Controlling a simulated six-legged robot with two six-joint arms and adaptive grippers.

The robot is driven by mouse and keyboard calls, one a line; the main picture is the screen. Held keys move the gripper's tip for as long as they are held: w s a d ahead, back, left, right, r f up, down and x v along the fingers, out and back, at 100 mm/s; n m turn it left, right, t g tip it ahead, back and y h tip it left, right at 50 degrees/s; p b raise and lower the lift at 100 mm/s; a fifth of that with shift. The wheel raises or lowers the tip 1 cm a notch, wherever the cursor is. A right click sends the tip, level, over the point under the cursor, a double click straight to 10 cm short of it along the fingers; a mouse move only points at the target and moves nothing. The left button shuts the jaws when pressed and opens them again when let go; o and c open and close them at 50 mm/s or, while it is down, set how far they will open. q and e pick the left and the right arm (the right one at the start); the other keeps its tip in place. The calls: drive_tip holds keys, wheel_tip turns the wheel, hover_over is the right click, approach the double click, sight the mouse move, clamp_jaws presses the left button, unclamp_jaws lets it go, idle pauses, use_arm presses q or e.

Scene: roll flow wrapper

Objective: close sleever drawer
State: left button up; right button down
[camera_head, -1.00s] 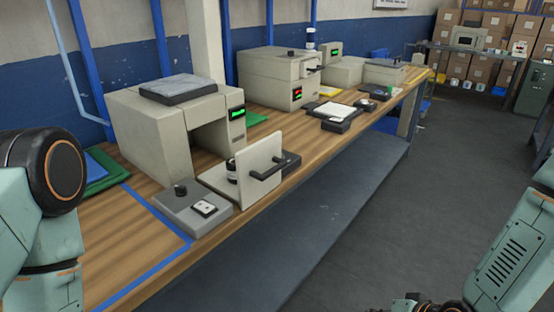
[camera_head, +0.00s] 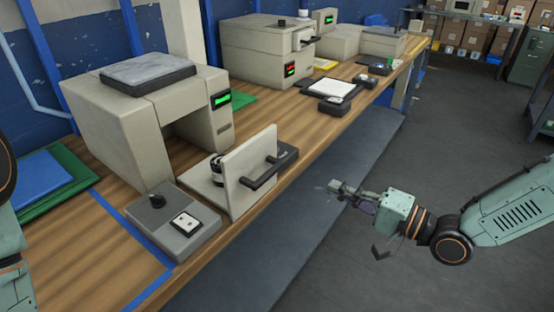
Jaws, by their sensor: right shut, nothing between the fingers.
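The sleever (camera_head: 150,105) is a beige arched machine with a green display on the wooden bench. Its drawer (camera_head: 246,170) is pulled out toward the bench's front edge, with an upright beige front panel and a dark bar handle (camera_head: 266,174). A small black and white item (camera_head: 217,170) sits behind the panel, partly hidden by it. My right gripper (camera_head: 333,187) is shut and empty, to the right of the handle and apart from it, out past the bench's front edge. My left gripper is out of view; only part of my left arm shows at the left edge.
A grey control box (camera_head: 173,222) with a knob stands left of the drawer. Blue and green mats (camera_head: 62,178) lie at the left. A second beige machine (camera_head: 268,55) and dark trays (camera_head: 340,90) stand farther along the bench. The floor at right is open.

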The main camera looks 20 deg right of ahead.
sight(284, 166)
drive_tip(key=shift+m, duration=0.5)
drive_tip(key=b+x, duration=0.2)
drive_tip(key=x, duration=0.2)
drive_tip(key=b+x, duration=0.2)
drive_tip(key=x, duration=0.3)
drive_tip(key=b+x, duration=0.2)
drive_tip(key=x, duration=0.2)
drive_tip(key=shift+a+r, duration=0.4)
drive_tip(key=shift+a, duration=0.2)
